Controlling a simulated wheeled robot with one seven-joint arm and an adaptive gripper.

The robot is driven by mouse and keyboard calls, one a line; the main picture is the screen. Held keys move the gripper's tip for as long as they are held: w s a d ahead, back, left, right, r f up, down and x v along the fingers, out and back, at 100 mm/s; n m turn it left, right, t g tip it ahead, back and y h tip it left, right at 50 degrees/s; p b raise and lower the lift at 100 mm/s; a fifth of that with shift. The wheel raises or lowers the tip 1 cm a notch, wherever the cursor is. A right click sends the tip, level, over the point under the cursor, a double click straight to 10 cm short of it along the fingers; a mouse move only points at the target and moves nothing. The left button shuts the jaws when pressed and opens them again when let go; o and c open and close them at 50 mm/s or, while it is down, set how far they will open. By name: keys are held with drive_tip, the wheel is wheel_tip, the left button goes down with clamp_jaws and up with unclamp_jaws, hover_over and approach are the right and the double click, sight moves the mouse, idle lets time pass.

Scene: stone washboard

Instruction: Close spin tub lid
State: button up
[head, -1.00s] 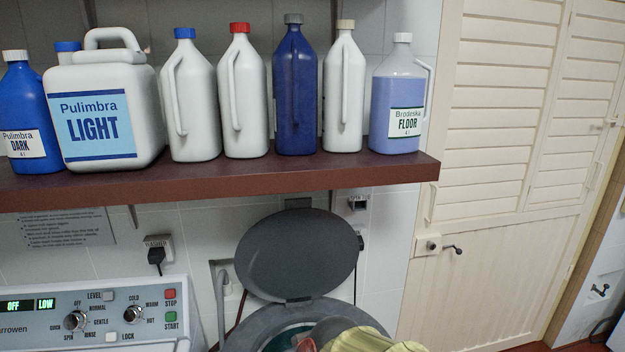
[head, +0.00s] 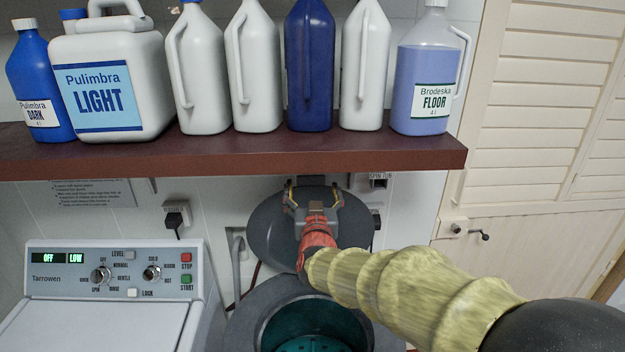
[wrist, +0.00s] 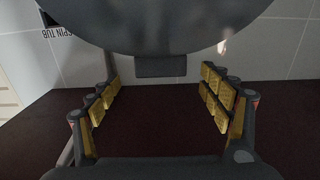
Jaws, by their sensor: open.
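The round grey spin tub lid (head: 268,232) stands raised, leaning back against the wall behind the tub. The spin tub (head: 262,318) below it is open, with a teal inside. My gripper (head: 313,183) is at the lid's upper part, in front of it or around its top edge; I cannot tell whether it touches. In the wrist view my gripper (wrist: 163,92) is open, with its yellow finger pads spread wide and nothing between them. The lid (wrist: 160,22) fills the top of that view, with a small dark tab below its rim between the fingers.
A dark red shelf (head: 230,160) holding several bottles and a large white jug (head: 135,75) runs close above my gripper. The shelf's surface (wrist: 165,135) also shows in the wrist view. A washer (head: 115,290) stands at the left, a louvered door (head: 540,140) at the right.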

sight(311, 180)
drive_tip(key=w, duration=0.5)
drive_tip(key=shift+w, duration=0.35)
drive_tip(key=shift+c, duration=1.2)
drive_tip(key=shift+a, duration=0.1)
drive_tip(key=c, duration=1.5)
drive_tip(key=shift+s+f, duration=0.1)
